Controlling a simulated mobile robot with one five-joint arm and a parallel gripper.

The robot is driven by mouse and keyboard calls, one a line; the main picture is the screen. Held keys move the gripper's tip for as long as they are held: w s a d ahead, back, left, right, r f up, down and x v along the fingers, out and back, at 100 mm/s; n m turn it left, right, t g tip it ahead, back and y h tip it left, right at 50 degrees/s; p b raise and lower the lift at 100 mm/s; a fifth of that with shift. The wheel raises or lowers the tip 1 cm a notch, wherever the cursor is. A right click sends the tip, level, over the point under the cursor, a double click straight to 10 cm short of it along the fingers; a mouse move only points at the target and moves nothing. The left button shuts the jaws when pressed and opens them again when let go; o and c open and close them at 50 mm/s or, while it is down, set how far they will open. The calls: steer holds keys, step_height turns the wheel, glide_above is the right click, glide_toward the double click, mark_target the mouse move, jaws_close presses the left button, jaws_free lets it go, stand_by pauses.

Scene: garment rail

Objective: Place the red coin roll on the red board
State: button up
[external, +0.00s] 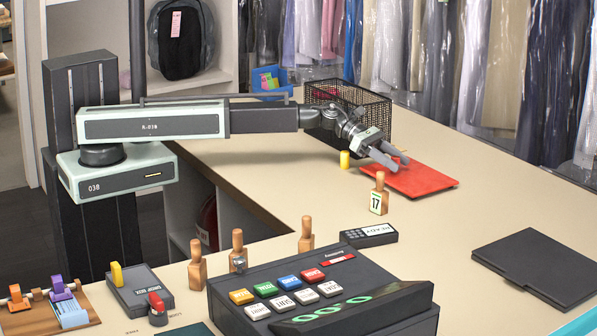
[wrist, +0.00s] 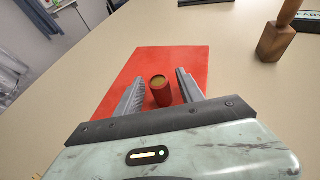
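The red coin roll (wrist: 161,92) stands upright in the wrist view, its tan end facing up, between my gripper's fingers. It appears over the red board (wrist: 143,62), and its lower end seems to rest there, though contact is hard to see. My gripper (wrist: 157,88) is open, with a narrow gap on each side of the roll. In the external view my gripper (external: 396,162) is low over the far left part of the red board (external: 425,181). The fingers hide most of the roll there.
A yellow roll (external: 345,159) stands left of the board, near a black wire basket (external: 357,112). A wooden stand tagged 17 (external: 379,194) is in front of the board. A black cash register (external: 320,293) sits nearer. The counter right of the board is clear up to a dark mat (external: 537,264).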

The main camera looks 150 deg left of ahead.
steer(key=shift+s+d+r+p, duration=0.1)
steer(key=shift+s+r+p, duration=0.1)
steer(key=shift+r+p, duration=0.15)
steer(key=p+v, duration=0.4)
steer(key=v, duration=0.7)
steer(key=shift+s, duration=0.25)
steer(key=shift+d, duration=0.1)
